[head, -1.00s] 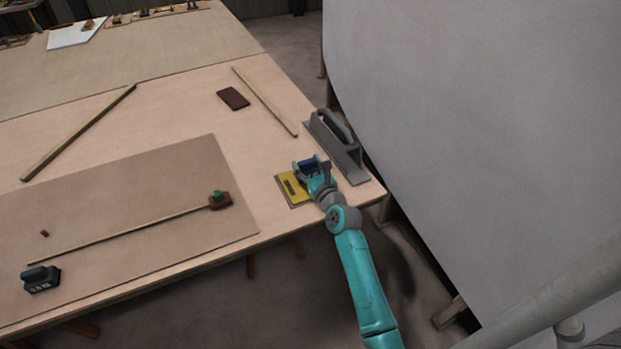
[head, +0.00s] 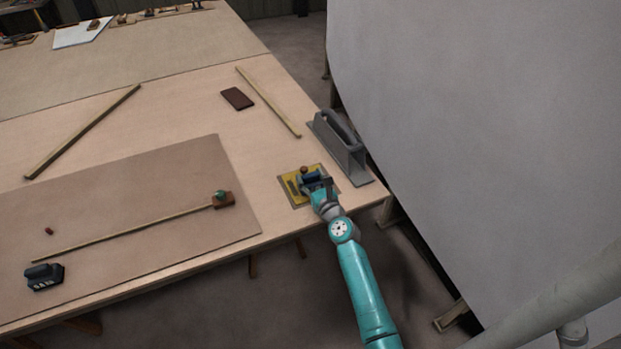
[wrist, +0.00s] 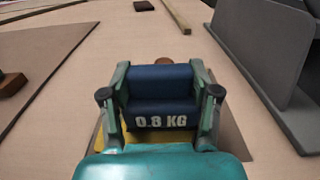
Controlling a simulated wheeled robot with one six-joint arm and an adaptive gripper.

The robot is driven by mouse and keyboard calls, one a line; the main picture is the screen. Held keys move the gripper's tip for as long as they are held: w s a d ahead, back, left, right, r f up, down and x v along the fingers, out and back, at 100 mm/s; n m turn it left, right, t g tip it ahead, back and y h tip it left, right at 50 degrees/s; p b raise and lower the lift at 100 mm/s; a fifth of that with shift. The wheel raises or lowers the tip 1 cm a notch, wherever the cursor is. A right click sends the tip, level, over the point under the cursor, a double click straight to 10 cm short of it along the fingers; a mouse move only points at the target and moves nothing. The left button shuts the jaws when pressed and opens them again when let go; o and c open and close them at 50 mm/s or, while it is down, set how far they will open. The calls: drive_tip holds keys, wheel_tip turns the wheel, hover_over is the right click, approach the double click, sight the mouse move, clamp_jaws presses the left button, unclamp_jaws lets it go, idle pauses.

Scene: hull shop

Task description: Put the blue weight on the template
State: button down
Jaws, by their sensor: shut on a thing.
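The blue weight (wrist: 161,95), marked 0.8 KG, is between the two fingers of my gripper (wrist: 160,100) in the wrist view. My gripper (head: 317,182) is shut on it. In the head view the blue weight (head: 311,175) shows at the gripper's tip, over the yellow template (head: 291,188). A yellow strip of the template (wrist: 101,140) shows below and beside the weight in the wrist view. I cannot tell whether the weight touches the template. A small brown knob (head: 304,169) shows just beyond the weight.
A grey long-handled tool (head: 343,150) stands close on the right, near the table edge. A dark block (head: 237,98) and wooden strips (head: 268,101) lie farther back. A large grey hull (head: 480,130) rises at right.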

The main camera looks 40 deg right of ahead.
drive_tip(key=shift+c, duration=1.3)
unclamp_jaws()
drive_tip(key=shift+f, duration=0.1)
drive_tip(key=v, duration=1.2)
drive_tip(key=shift+r, duration=0.2)
drive_tip(key=shift+a, duration=0.1)
